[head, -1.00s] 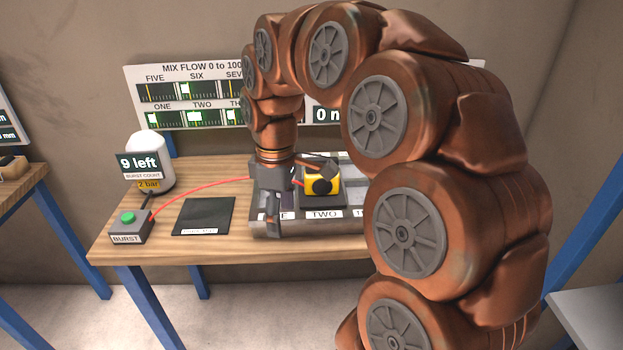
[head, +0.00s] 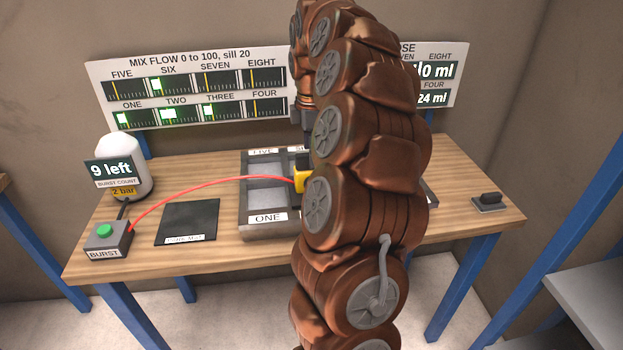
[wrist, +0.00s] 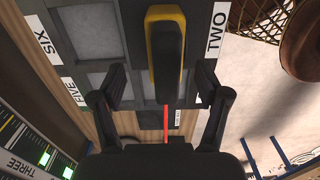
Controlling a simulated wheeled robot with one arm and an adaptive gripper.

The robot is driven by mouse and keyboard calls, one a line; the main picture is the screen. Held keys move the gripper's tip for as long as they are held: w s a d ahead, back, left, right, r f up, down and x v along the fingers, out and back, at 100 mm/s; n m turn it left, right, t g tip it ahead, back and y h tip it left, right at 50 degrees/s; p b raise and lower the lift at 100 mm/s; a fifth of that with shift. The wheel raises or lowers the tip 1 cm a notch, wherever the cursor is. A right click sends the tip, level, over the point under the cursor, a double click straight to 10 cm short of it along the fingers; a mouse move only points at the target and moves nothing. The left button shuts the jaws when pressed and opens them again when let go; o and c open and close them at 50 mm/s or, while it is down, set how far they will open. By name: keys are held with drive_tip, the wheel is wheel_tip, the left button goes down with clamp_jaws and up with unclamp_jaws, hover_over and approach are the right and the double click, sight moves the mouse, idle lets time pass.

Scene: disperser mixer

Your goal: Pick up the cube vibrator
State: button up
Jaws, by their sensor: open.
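The cube vibrator, a yellow block with a black top part, shows in the head view (head: 301,180), partly hidden behind my arm. It sits at compartment TWO of the grey tray (head: 270,235), with a red hose running left from it. In the wrist view the vibrator (wrist: 166,50) lies ahead, its black top over the yellow body. My gripper (wrist: 168,85) is open, its two fingers to either side of the vibrator's line. Nothing is held between them. In the head view my arm hides most of the gripper.
A black park mat (head: 188,220) lies left of the tray. A BURST box (head: 107,238) with a green button and a white tank (head: 124,160) stand at the left. A small dark block (head: 490,200) lies at the right end. A panel of gauges (head: 200,90) stands behind.

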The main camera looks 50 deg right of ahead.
drive_tip(key=shift+f, duration=0.55)
drive_tip(key=shift+s+a+f+p, duration=0.15)
drive_tip(key=shift+f+p, duration=0.15)
drive_tip(key=shift+f, duration=0.25)
drive_tip(key=shift+s+f+p, duration=0.15)
drive_tip(key=shift+f+p, duration=0.15)
drive_tip(key=shift+f, duration=0.25)
drive_tip(key=shift+f+p, duration=0.3)
drive_tip(key=shift+f, duration=1.1)
clamp_jaws()
